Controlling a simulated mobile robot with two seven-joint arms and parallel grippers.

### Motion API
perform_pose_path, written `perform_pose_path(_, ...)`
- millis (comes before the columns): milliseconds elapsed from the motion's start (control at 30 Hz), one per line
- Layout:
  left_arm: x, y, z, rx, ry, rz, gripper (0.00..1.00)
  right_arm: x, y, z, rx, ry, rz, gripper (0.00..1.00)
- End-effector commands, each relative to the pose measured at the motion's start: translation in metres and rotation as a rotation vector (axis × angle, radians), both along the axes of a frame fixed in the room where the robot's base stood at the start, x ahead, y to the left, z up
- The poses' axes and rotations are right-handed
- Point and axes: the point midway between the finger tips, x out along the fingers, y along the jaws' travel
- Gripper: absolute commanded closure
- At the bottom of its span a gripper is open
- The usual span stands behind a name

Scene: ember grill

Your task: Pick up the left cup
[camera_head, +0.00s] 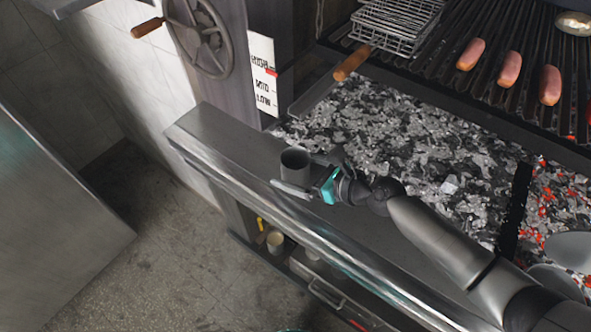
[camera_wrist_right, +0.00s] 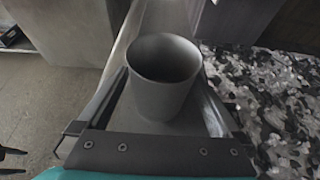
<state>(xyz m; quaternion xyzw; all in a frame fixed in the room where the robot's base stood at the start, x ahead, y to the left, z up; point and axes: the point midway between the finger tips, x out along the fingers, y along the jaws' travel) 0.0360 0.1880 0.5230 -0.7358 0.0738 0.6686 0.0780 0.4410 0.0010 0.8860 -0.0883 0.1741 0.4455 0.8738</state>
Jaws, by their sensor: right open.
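A plain grey cup (camera_head: 295,164) stands upright on the metal ledge (camera_head: 215,130) in front of the ember bed. My right gripper (camera_head: 307,172) is at the cup, reaching in from the right with its fingers on either side of it. In the right wrist view the same cup (camera_wrist_right: 160,85) sits between the two spread fingers of the right gripper (camera_wrist_right: 157,112). The gripper is open, and the cup's base still appears to rest on the ledge. The cup looks empty inside. My left gripper is not seen.
Grey ash and embers (camera_head: 400,130) lie just behind the ledge. A grill grate with several sausages (camera_head: 509,69) is above it. A wire basket (camera_head: 395,25) with a wooden handle is at the back. Below the ledge, a shelf holds small containers (camera_head: 276,240).

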Motion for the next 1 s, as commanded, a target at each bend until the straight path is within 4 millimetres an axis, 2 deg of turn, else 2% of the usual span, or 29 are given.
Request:
perform_pose_path(100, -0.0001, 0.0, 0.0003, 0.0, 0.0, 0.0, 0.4, -0.0001, -0.0003, 0.0003, 0.0, 0.0, 0.0, 0.01)
perform_pose_path(833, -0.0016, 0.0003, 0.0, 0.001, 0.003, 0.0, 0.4, -0.0003, -0.0008, 0.0003, 0.0, 0.0, 0.0, 0.83)
perform_pose_path(1000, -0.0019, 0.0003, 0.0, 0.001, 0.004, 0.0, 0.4, -0.0002, -0.0007, 0.0007, 0.0, -0.002, -0.001, 0.85)
